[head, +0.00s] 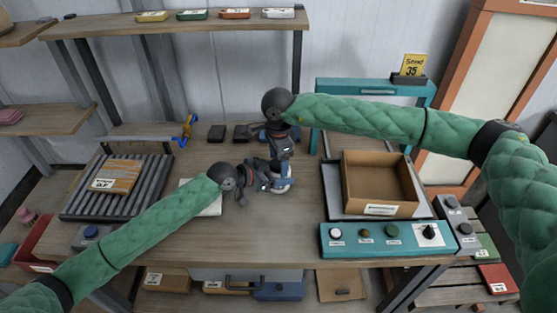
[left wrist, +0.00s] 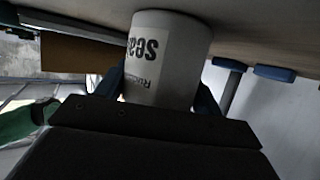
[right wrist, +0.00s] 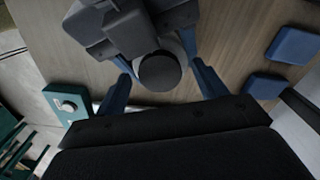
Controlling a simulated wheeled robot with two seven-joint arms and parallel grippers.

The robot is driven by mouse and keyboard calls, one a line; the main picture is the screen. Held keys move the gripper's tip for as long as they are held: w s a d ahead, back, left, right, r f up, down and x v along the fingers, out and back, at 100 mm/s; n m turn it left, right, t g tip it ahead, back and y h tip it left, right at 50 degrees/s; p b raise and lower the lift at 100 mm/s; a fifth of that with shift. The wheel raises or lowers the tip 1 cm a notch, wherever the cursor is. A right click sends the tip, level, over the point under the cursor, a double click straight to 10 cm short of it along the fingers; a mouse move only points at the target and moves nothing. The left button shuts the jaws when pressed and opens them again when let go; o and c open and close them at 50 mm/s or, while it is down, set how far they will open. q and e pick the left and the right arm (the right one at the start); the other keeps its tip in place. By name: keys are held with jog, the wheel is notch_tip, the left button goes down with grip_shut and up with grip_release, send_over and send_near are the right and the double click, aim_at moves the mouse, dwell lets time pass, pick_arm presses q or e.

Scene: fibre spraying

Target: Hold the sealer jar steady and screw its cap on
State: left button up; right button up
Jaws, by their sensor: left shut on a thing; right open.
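The white sealer jar (left wrist: 165,55) stands on the table, its label reading upside down in the left wrist view. My left gripper (left wrist: 163,92) is shut on the jar, one blue finger on each side. A dark round cap (right wrist: 160,72) shows from above in the right wrist view, in line with the jar's top; I cannot tell how far it is seated. My right gripper (right wrist: 158,62) is open, its blue fingers on either side of the cap with gaps. In the head view the jar (head: 285,185) is mostly hidden by both grippers.
An open cardboard box (head: 378,185) in a tray stands right of the jar, with a teal button panel (head: 388,239) in front. A roller rack (head: 118,187) is at left. A white sheet (head: 201,197) lies under my left arm. Small dark blocks (head: 217,133) sit behind.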

notch_tip(320, 180, up, 12)
dwell(0.5)
jog(key=shift+f, duration=0.1)
pick_arm(q)
jog(key=o, duration=2)
jog(key=shift+c, duration=0.2)
jog(key=shift+s+a+b, duration=0.25)
jog(key=shift+a+b, duration=0.05)
jog(key=shift+a, duration=0.2)
jog(key=b+v, duration=0.1)
jog(key=v, duration=0.4)
jog(key=shift+s+a+r+b, duration=0.1)
jog(key=shift+a+b, duration=0.05)
jog(key=shift+b, duration=0.25)
jog(key=shift+s+a+r, duration=0.3)
jog(key=shift+a+r, duration=0.05)
jog(key=shift+a, duration=0.15)
pick_arm(e)
jog(key=shift+f, duration=1.4)
pick_arm(q)
jog(key=shift+r, duration=0.15)
pick_arm(e)
jog(key=shift+r, duration=0.15)
